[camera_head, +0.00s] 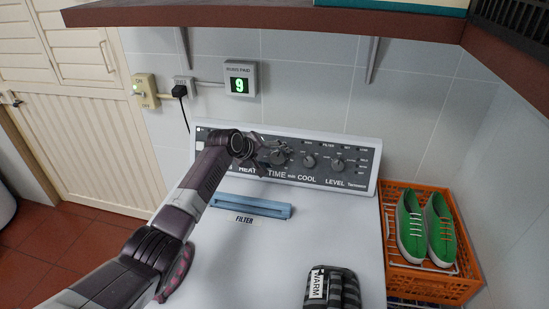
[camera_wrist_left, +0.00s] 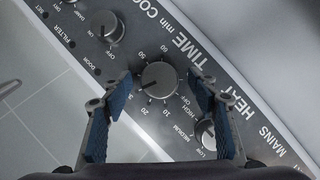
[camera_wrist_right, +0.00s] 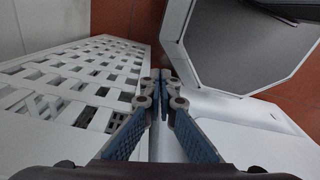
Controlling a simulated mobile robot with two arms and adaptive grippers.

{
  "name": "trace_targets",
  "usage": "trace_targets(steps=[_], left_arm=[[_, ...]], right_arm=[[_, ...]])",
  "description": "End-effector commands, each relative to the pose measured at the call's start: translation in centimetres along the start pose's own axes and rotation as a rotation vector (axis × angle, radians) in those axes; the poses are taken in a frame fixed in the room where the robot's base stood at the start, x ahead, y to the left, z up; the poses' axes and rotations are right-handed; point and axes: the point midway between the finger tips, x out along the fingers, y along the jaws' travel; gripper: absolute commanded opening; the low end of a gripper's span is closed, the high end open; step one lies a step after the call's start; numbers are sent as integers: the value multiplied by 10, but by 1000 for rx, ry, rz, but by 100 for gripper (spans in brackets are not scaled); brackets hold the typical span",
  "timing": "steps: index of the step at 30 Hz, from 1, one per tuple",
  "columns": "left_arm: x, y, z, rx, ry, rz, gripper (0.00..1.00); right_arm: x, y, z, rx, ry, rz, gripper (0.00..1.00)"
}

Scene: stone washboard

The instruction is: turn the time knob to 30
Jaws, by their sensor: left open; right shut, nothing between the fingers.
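The TIME knob (camera_wrist_left: 160,80) is a round dark grey knob on the black control panel (camera_head: 325,160). In the left wrist view it sits between the spread fingers of my left gripper (camera_wrist_left: 158,86), with gaps visible on both sides. A pale line on the knob points left and slightly down, toward the side of the partly hidden 30; its exact reading is unclear. In the head view my left gripper (camera_head: 262,152) is at the panel and partly covers the knob. My right gripper (camera_wrist_right: 161,82) is shut and empty in the right wrist view.
The COOL knob (camera_wrist_left: 107,27) and HEAT knob (camera_wrist_left: 207,134) flank the TIME knob. A blue FILTER handle (camera_head: 252,206) lies below the panel. Green shoes (camera_head: 440,229) sit in an orange crate (camera_head: 428,284).

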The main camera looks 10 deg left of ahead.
Motion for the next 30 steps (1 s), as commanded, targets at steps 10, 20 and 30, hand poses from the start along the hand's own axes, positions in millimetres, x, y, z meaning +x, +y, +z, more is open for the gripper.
trace_targets(steps=[10,20,30], left_arm=[[-20,0,-2,1,3,3,54],[-72,0,-1,2,3,2,54],[-115,-1,0,0,1,-1,54]], right_arm=[[0,2,0,0,0,2,0],[0,1,0,0,-1,2,0],[0,1,0,0,-1,2,0]])
